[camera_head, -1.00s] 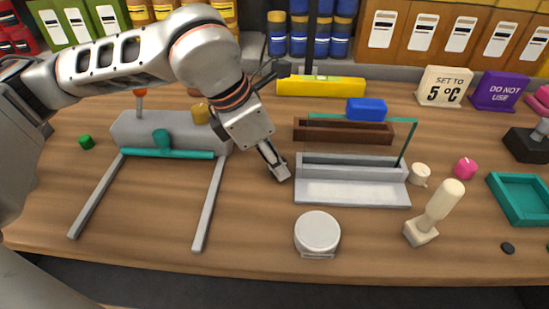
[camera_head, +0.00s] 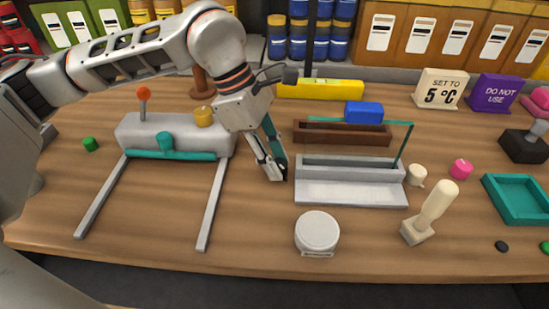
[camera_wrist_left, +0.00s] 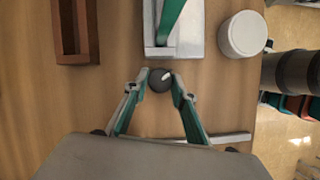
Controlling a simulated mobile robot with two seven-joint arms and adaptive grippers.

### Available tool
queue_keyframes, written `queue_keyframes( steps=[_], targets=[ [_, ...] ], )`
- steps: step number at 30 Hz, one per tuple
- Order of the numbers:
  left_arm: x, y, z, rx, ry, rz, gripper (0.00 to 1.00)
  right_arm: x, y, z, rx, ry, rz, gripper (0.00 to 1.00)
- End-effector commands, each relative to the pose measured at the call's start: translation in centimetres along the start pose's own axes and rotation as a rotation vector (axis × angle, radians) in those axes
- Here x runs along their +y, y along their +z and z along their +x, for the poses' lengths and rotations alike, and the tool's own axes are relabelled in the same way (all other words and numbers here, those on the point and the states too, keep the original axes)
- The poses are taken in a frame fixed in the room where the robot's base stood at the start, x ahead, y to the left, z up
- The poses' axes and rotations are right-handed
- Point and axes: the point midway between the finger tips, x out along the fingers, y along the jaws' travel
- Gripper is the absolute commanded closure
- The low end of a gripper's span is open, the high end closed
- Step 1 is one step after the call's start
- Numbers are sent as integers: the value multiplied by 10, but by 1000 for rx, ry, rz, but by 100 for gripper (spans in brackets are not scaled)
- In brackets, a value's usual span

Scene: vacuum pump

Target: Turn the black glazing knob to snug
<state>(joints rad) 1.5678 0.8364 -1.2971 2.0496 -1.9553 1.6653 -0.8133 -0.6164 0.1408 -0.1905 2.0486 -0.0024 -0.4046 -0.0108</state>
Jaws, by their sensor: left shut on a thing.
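The black glazing knob (camera_wrist_left: 160,80) is a small dark round knob with a pale mark, at the near end of the grey glazing channel. My left gripper (camera_wrist_left: 160,84) has its two fingertips on either side of it, shut on the knob. In the head view the same gripper (camera_head: 277,176) points down at the left end of the grey channel (camera_head: 350,192), and the knob is mostly hidden there by the fingers. My right gripper is not in view.
A brown trough (camera_head: 345,138) and blue block (camera_head: 364,112) lie behind the channel. A white round tub (camera_head: 317,232) is in front, a cream-handled tool (camera_head: 434,212) to the right. A grey frame with teal bar (camera_head: 170,155) is at left. Table between frame and tub is clear.

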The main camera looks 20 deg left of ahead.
Motion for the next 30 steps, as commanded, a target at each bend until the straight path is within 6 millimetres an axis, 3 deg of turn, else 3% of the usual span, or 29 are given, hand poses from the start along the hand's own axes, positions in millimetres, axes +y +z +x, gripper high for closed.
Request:
queue_keyframes(
  steps=[9, 25, 26, 27, 30],
  targets=[
    [1, 0, 0, 2, -49, 118, 96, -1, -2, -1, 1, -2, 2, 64],
    [1, 0, 0, 2, -59, 141, 96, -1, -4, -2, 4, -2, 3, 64],
    [1, 0, 0, 2, -59, 141, 72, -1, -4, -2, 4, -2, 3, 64],
    [1, 0, 0, 2, -59, 141, 62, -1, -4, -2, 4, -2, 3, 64],
    [1, 0, 0, 2, -59, 141, 58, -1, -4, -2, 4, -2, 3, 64]
  ],
)
